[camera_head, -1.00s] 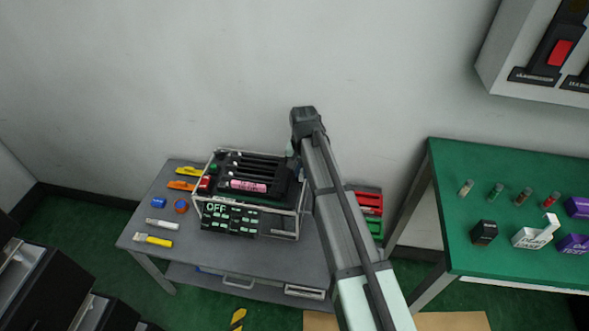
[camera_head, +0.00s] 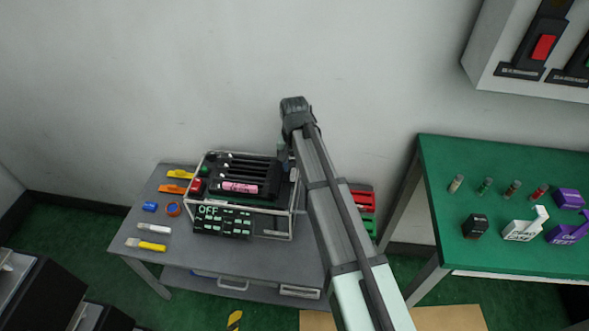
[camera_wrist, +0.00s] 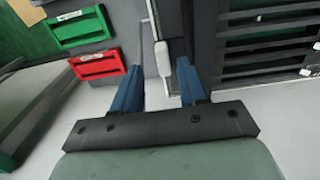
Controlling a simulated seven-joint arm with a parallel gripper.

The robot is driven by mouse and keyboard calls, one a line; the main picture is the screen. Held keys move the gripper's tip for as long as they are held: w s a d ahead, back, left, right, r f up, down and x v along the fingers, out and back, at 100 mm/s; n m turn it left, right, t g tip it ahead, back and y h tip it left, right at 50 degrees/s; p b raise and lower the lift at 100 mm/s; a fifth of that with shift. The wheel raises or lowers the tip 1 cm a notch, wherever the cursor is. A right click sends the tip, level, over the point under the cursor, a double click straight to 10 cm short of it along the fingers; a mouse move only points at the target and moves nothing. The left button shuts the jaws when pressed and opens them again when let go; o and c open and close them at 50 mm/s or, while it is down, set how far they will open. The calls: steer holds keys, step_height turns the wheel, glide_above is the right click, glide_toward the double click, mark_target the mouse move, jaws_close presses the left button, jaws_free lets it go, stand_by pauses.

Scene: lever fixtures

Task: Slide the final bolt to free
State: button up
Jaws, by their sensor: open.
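A black slotted fixture (camera_head: 250,171) sits inside a light metal frame on the grey table in the head view. It has several parallel slots with small pale knobs at their left ends and a pink label (camera_head: 240,187). I cannot tell which knob is the final bolt. The slots (camera_wrist: 265,42) also show at the right of the wrist view, with a pale knob (camera_wrist: 305,72). My gripper (camera_wrist: 160,65) is open, its two blue fingers apart. A pale grip-like piece (camera_wrist: 162,52) appears between the fingertips; contact cannot be told. In the head view my arm mostly hides the gripper.
An OFF panel (camera_head: 222,221) is on the fixture's front. Red (camera_head: 361,201) and green trays lie right of it, partly behind my arm. Several small tools lie at the table's left. A green table (camera_head: 500,250) stands to the right. A wall is close behind.

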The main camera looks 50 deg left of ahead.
mark_target(295, 172)
step_height(295, 172, up, 11)
stand_by(0.4)
stand_by(0.5)
